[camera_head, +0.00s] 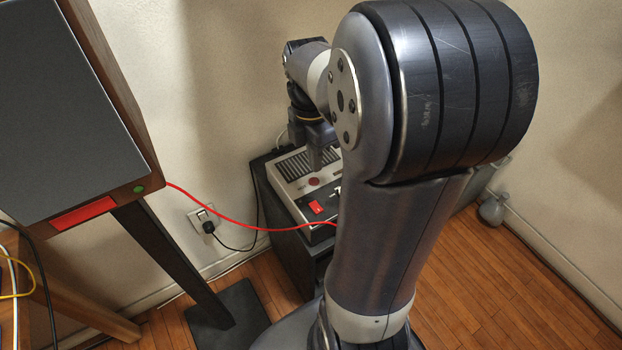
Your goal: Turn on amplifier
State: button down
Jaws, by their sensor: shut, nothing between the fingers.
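The amplifier (290,187) is a light grey and black box with vent slots, on top of a dark cabinet in the corner. A red rocker switch (316,207) and a small round red part (314,182) show on its top. My gripper (317,167) points down over the amplifier, shut and empty, its tips close to the round red part and behind the rocker switch. I cannot tell whether the tips touch the amplifier. My arm hides the amplifier's right side.
A speaker (70,110) on a dark stand is at the left. A red cable (245,225) runs from it to the amplifier. A black plug sits in the wall outlet (203,216). A grey rounded object (492,209) stands by the right wall. Wooden floor (500,290) at the right is clear.

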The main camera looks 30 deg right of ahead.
aim_at(319, 211)
dwell(0.3)
jog(key=f+b, duration=0.1)
jog(key=f, duration=0.3)
jog(key=s+f+b, duration=0.1)
jog(key=f, duration=0.4)
jog(key=f+b, duration=0.1)
jog(key=f, duration=0.3)
jog(key=shift+s+f+b, duration=0.3)
jog(key=shift+f+b, duration=0.05)
jog(key=shift+f, duration=0.05)
jog(key=shift+s+f, duration=0.1)
jog(key=shift+f, duration=0.15)
